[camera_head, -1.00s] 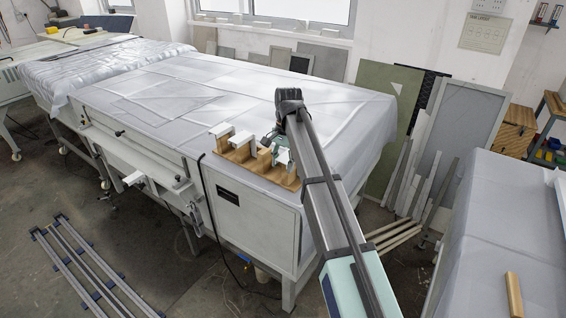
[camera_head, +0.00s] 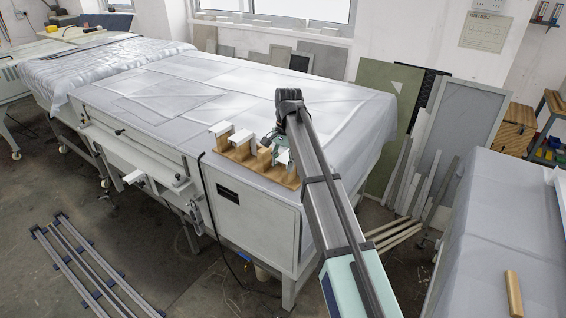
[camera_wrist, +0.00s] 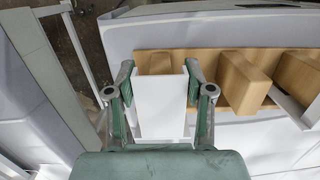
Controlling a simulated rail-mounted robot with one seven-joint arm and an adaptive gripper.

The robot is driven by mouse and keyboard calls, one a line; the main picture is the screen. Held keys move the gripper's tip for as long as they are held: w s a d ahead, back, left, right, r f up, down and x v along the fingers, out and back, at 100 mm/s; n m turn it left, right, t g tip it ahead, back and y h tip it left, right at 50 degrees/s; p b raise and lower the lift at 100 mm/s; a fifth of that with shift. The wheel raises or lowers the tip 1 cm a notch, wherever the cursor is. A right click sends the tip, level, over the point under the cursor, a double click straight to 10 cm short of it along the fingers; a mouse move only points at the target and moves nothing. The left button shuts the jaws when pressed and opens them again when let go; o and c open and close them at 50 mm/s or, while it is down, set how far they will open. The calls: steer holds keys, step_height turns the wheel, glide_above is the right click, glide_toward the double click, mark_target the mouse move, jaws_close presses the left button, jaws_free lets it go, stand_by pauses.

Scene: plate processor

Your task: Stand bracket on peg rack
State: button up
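The wooden peg rack (camera_head: 258,171) stands near the front right corner of the covered table, with upright wooden pegs. In the wrist view its board (camera_wrist: 205,60) runs across the top, with blocky pegs to the right. My gripper (camera_wrist: 161,84) has its green-padded fingers against both sides of a white bracket (camera_wrist: 161,112). The bracket is at the rack's end, and a wooden block shows at its far end. Whether it rests on the rack or is slightly above, I cannot tell. In the head view my arm partly hides the gripper and this bracket (camera_head: 282,158).
Two other white brackets (camera_head: 221,129) (camera_head: 241,137) sit on the rack's left pegs. The draped table (camera_head: 170,100) is mostly clear. Leaning panels (camera_head: 455,130) stand right of it. Another covered table (camera_head: 505,225) at right carries a wooden bar (camera_head: 514,293).

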steer(key=o, duration=0.3)
